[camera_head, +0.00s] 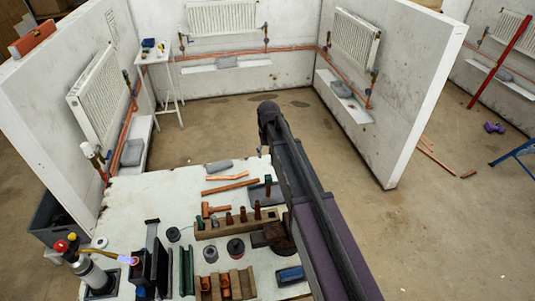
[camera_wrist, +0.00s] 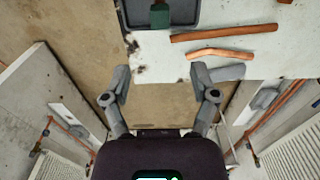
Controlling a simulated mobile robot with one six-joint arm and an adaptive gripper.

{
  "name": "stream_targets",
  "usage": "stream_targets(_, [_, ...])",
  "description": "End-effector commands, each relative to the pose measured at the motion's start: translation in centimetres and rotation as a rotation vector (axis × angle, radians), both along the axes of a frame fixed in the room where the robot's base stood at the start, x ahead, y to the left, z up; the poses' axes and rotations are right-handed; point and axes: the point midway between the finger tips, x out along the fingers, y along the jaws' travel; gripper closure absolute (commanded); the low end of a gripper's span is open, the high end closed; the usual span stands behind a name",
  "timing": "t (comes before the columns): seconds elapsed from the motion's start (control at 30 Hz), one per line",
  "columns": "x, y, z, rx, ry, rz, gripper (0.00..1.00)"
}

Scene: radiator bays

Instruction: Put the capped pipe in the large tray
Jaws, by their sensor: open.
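My gripper (camera_wrist: 161,84) is open with nothing between its fingers. In the head view the end of my arm (camera_head: 268,112) reaches past the far edge of the bench. A dark tray (camera_head: 274,197) lies on the bench beside my arm, partly hidden by it; it also shows at the top of the wrist view (camera_wrist: 184,23). A green piece (camera_wrist: 160,17) with a copper-coloured part sits in it. Two copper pipes, a straight one (camera_wrist: 224,33) and a slightly bent one (camera_wrist: 222,53), lie beside the tray. I cannot tell which piece is the capped pipe.
A wooden block (camera_head: 237,225) with several short upright copper pieces stands on the bench. A grey piece (camera_head: 219,166) lies near the far edge. A torch (camera_head: 90,272) and a blue item (camera_head: 290,275) are nearer. White walls with radiators (camera_head: 222,17) surround open floor beyond.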

Motion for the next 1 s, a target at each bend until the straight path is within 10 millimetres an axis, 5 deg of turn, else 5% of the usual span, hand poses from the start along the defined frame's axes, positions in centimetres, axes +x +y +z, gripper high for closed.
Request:
stream_targets(0.27, [-2.6, -2.2, 0.0, 0.0, 0.0, -0.021, 0.24])
stream_targets(0.7, [-15.6, -11.7, 0.0, 0.0, 0.0, -0.136, 0.24])
stream_targets(1.0, [-22.0, -15.2, 0.0, 0.0, 0.0, -0.193, 0.24])
